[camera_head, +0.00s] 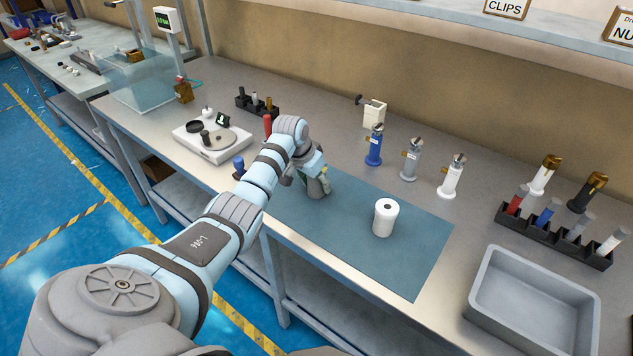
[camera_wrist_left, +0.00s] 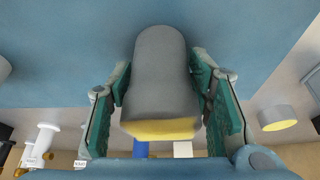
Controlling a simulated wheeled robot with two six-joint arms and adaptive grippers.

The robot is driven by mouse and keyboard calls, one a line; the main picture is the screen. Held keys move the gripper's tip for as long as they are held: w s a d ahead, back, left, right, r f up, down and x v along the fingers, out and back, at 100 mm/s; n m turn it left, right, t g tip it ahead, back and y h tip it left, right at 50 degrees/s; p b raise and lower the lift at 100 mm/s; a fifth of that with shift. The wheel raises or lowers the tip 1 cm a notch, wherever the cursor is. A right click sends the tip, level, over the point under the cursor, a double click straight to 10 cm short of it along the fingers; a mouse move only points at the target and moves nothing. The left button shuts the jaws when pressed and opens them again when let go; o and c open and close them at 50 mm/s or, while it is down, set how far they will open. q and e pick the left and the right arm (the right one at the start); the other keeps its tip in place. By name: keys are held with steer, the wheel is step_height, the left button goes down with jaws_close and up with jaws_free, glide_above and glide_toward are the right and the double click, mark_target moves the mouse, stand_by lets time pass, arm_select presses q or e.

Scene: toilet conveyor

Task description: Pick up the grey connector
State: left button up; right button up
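The grey connector (camera_wrist_left: 160,80), a rounded grey piece with a yellow end, sits between the green fingers of my left gripper (camera_wrist_left: 162,85) in the left wrist view. The pads lie against its two sides. In the head view my left gripper (camera_head: 314,180) is low over the far left part of the blue-grey mat (camera_head: 330,228), with the grey connector (camera_head: 319,188) at its fingertips. I cannot tell whether the connector touches the mat. My right gripper is not in view.
A white roll (camera_head: 386,217) stands on the mat to the right. Blue, grey and white upright fittings (camera_head: 411,160) stand behind. A grey bin (camera_head: 535,305) and a black rack (camera_head: 553,239) are at the right. A scale (camera_head: 212,142) stands left of my gripper.

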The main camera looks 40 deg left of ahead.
arm_select(q)
steer(key=c, duration=0.6)
